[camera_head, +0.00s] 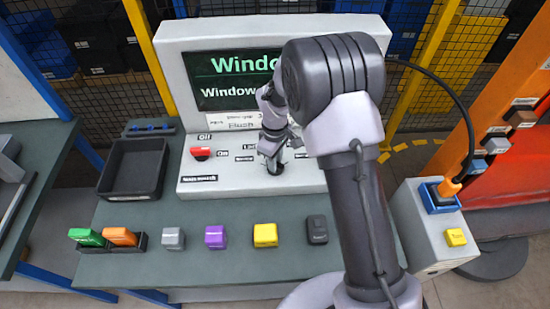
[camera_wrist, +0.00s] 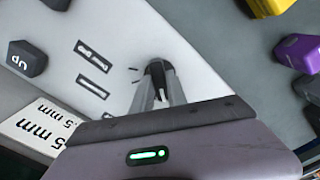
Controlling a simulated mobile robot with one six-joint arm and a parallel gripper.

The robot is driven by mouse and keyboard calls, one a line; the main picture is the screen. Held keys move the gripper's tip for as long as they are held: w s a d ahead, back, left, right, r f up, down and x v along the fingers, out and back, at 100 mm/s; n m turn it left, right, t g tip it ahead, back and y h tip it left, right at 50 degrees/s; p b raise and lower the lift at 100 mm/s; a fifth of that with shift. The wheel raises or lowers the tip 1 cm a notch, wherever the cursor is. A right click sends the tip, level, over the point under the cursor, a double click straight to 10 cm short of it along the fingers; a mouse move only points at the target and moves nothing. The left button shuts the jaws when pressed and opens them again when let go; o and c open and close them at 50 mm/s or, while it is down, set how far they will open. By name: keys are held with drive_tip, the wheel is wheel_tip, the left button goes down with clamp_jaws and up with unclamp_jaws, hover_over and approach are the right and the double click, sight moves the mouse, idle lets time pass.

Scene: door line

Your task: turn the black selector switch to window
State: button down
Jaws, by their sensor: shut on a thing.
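The black selector switch (camera_head: 278,170) sits on the sloped front of the light grey console, mostly hidden by my gripper (camera_head: 273,158) in the head view. In the wrist view the dark switch (camera_wrist: 154,68) shows between the fingers of my gripper (camera_wrist: 158,78), which are shut on it. Small label plates lie beside it, too small or oblique to read surely. I cannot tell which mark the switch points at. The console screen (camera_head: 225,80) shows "Windo…" in green and "Window…" in white, partly covered by my arm.
A red knob (camera_head: 202,153) sits left on the console. A black tray (camera_head: 134,168) and grey, purple (camera_head: 215,236), yellow (camera_head: 265,235) and dark blocks stand on the table. A dark "UP" button (camera_wrist: 27,58) shows in the wrist view. A grey box (camera_head: 430,225) with a cable stands right.

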drive_tip(key=shift+n, duration=0.7)
drive_tip(key=c, duration=1.3)
unclamp_jaws()
drive_tip(key=shift+r, duration=0.1)
wheel_tip(320, 180, up, 17)
drive_tip(key=p, duration=0.4)
drive_tip(key=shift+r+p, duration=0.15)
drive_tip(key=shift+p, duration=0.2)
